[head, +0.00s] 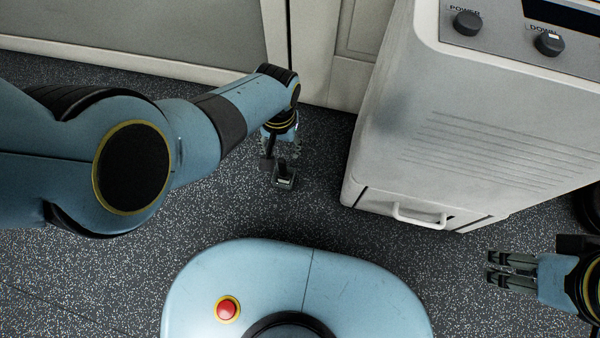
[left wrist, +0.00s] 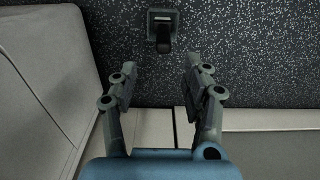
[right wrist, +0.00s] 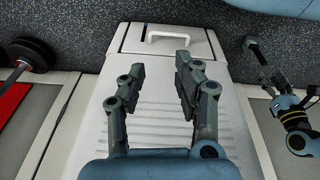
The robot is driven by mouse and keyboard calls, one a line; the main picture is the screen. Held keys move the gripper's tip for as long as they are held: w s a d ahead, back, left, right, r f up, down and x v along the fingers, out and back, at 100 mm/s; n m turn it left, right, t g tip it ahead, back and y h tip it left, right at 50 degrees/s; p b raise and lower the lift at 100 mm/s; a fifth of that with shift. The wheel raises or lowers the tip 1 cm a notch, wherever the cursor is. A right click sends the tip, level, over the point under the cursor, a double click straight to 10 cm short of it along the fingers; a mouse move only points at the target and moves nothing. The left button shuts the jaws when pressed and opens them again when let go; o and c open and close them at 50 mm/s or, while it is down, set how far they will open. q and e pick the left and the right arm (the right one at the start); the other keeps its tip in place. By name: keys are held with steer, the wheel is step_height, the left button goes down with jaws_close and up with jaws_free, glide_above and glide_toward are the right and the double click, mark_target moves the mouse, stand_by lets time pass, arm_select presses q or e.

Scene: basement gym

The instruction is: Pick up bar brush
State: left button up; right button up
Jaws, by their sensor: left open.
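The bar brush (head: 285,182) appears as a small dark object with a grey, squarish end on the speckled floor, left of the white machine. In the left wrist view the brush (left wrist: 162,30) lies ahead of the fingertips, its black handle pointing toward them. My left gripper (head: 276,164) hangs down close to it, and partly overlaps it in the head view. Its fingers (left wrist: 162,72) are apart with nothing between them. My right gripper (head: 490,267) is open and empty at the right, its fingers (right wrist: 160,62) facing the machine in its wrist view.
The white machine (head: 460,130) with knobs and a drawer handle (head: 418,216) stands right of the brush. A pale cabinet wall (head: 150,35) runs along the back. A weight plate and bar (right wrist: 30,55) lie left in the right wrist view. Floor left of the brush is clear.

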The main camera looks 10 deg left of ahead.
mark_target(283, 160)
arm_select(q)
steer(key=f+b, duration=0.2)
steer(key=f, duration=0.1)
steer(key=shift+s+f, duration=0.15)
steer(key=shift+s, duration=0.05)
steer(key=shift+w+f+b, duration=0.1)
steer(key=shift+f+b, duration=0.6)
steer(key=shift+f, duration=0.3)
steer(key=shift+a+f+b, duration=0.1)
steer(key=shift+f+b, duration=0.75)
steer(key=shift+b, duration=0.05)
steer(key=shift+s+a+f+b, duration=0.15)
steer(key=shift+s+f+b, duration=0.05)
steer(key=shift+f+b, duration=0.9)
steer(key=shift+f, duration=0.15)
steer(key=shift+w+f+b, duration=0.1)
steer(key=shift+f+b, duration=0.3)
steer(key=shift+f, duration=0.05)
arm_select(e)
step_height(283, 160, down, 6)
steer(key=w+a+t, duration=0.1)
steer(key=w+t, duration=0.1)
steer(key=t, duration=0.7)
steer(key=shift+w+a+y, duration=0.25)
steer(key=shift+y, duration=0.05)
